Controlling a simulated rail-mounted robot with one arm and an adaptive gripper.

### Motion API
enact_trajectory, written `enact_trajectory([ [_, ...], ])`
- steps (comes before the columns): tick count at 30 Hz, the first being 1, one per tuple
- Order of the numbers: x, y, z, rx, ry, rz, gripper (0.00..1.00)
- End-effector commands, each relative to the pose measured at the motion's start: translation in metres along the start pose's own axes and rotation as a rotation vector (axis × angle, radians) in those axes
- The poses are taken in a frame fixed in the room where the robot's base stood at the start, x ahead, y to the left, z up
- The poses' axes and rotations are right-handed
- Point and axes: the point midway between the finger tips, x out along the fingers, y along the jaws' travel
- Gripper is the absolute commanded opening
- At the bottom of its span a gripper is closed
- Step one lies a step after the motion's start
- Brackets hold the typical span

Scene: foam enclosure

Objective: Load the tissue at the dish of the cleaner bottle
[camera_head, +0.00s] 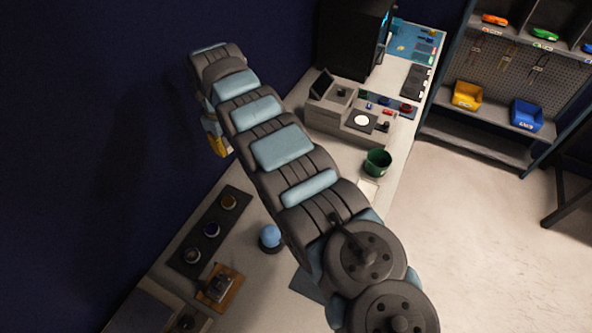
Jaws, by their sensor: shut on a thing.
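The arm reaches from the lower right to the upper left, over the bench. Its end, with my gripper (217,147), hangs at the left in front of the dark wall. It shows small, with a yellow part at its tip. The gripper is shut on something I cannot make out. A bottle with a rounded blue top (270,236), likely the cleaner bottle, stands on the bench, below and to the right of the gripper in the picture. Its dish is not clear. A flat white piece (368,190) lies beside the arm, partly hidden; I cannot tell if it is tissue.
A dark strip (210,232) with several round pots lies at the left. An orange-brown board (219,288) with a metal fixture is in front. A green bin (377,162) and a grey machine (350,112) stand right of the arm. Shelves (520,70) stand across open floor.

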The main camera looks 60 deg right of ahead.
Motion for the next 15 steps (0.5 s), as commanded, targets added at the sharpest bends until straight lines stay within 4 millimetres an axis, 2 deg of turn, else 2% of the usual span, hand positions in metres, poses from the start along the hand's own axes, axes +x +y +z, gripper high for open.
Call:
enact_trajectory([
  [1,0.020,0.018,0.013,0.009,0.000,-0.003,0.00],
  [7,0.078,0.075,0.064,0.013,0.000,-0.003,0.00],
  [12,0.119,0.109,0.105,0.010,0.001,-0.003,0.00],
  [15,0.135,0.122,0.124,0.009,0.001,-0.002,0.00],
])
